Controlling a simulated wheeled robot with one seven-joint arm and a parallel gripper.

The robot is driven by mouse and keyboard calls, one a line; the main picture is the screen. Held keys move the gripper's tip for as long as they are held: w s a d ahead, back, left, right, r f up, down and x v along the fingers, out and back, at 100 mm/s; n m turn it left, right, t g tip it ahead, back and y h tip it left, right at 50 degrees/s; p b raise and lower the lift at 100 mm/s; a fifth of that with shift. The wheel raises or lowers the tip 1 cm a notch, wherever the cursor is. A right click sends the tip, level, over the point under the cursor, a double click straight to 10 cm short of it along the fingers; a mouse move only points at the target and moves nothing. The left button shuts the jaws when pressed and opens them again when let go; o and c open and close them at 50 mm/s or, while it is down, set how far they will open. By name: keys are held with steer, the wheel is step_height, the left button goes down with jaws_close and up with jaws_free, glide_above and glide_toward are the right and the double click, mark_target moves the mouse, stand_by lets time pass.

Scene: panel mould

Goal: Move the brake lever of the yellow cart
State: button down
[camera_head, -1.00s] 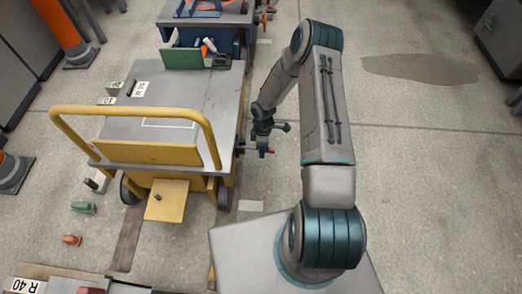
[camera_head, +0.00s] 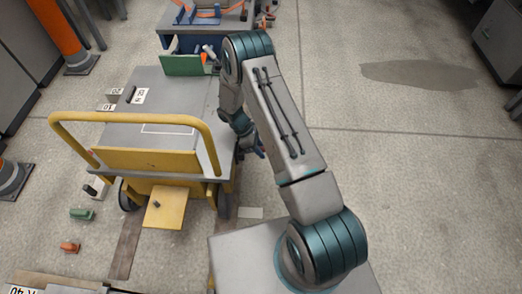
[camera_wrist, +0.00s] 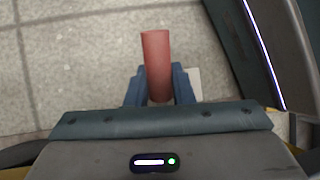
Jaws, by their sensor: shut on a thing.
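The yellow cart (camera_head: 183,178) has a grey flat top and a yellow push bar. It stands left of my arm in the head view. A red cylindrical grip, the end of the brake lever (camera_wrist: 157,62), stands between the two blue fingers of my gripper (camera_wrist: 160,88) in the wrist view. The fingers are shut on its lower part and its upper end sticks out beyond them. In the head view my gripper (camera_head: 256,152) is at the cart's right side. My arm hides part of that side, and the lever cannot be made out there.
A blue cart (camera_head: 203,40) stands behind the yellow one. An orange post (camera_head: 60,30) stands at upper left. The floor right of my arm is clear apart from a dark stain (camera_head: 422,75).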

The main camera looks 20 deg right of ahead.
stand_by(0.3)
steer(key=c, duration=1.3)
jaws_free()
steer(key=p+v, duration=0.3)
steer(key=v, duration=1.1)
steer(key=shift+p, duration=0.3)
steer(key=shift+f, duration=0.1)
